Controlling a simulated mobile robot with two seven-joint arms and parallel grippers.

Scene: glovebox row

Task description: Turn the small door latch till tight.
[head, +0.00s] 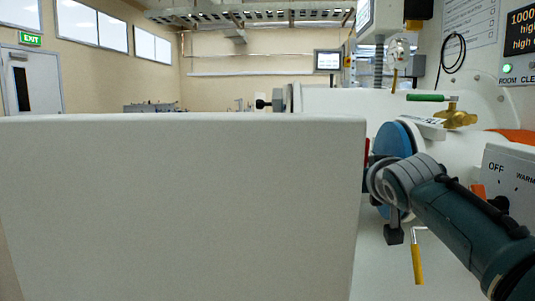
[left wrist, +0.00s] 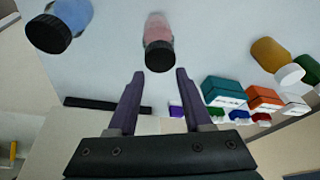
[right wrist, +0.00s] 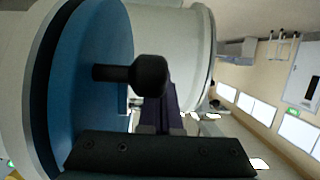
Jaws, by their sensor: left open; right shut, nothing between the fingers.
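The small round door (right wrist: 100,40) is blue and set in a white rim; it also shows in the head view (head: 384,140), partly behind my right arm. Its latch, a black knob on a short stem (right wrist: 150,75), sticks out from the blue face in the right wrist view. My right gripper (right wrist: 172,92) is shut and empty, its purple fingers partly hidden behind the knob. I cannot tell whether they touch it. My left gripper (left wrist: 160,75) is open and empty in the left wrist view, with its tips near a pink bottle with a black cap (left wrist: 158,40).
A large white panel (head: 180,210) blocks the left and centre of the head view. A yellow handle (head: 417,262) hangs below my right wrist, and a control box (head: 510,175) stands at the right. Other bottles (left wrist: 70,18) and small boxes (left wrist: 226,90) surround the left gripper.

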